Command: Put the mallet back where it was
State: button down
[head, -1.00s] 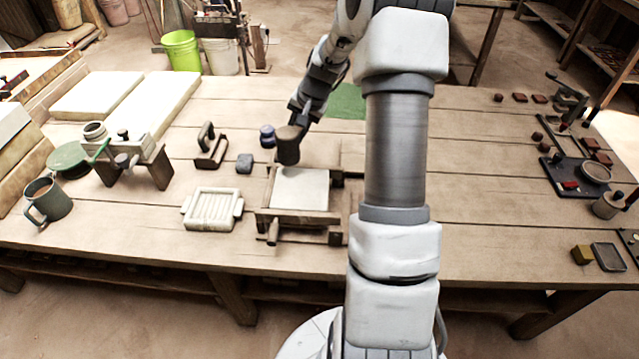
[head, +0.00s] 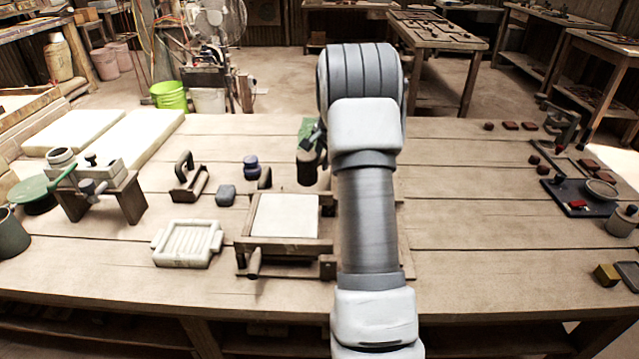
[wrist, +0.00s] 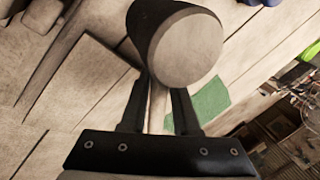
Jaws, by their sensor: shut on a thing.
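The mallet has a dark cylindrical head with a pale end face. In the head view its head (head: 308,168) is just beyond the back right of the tile press, beside my arm. In the wrist view the mallet head (wrist: 178,42) is close, with its handle between my fingers. My gripper (wrist: 160,100) is shut on the handle; in the head view my arm mostly hides it. The tile press (head: 285,243) is a wooden frame with a pale slab (head: 285,215) on it. A green mat (wrist: 210,104) lies beyond the gripper, and part of it shows behind the mallet in the head view (head: 305,126).
A small blue jar (head: 251,167) and a grey block (head: 226,195) stand left of the mallet. A handled tool (head: 188,182) and a white ribbed tray (head: 188,243) are further left. The table's right middle (head: 460,210) is clear.

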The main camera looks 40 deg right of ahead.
jog(key=shift+f+b, duration=0.65)
jog(key=shift+f, duration=1.95)
jog(key=shift+f, duration=0.4)
jog(key=c, duration=0.9)
grip_release()
jog(key=shift+r, duration=0.3)
jog(key=p+v, duration=0.2)
jog(key=v, duration=1)
jog(key=shift+s+p, duration=0.1)
jog(key=shift+p, duration=0.25)
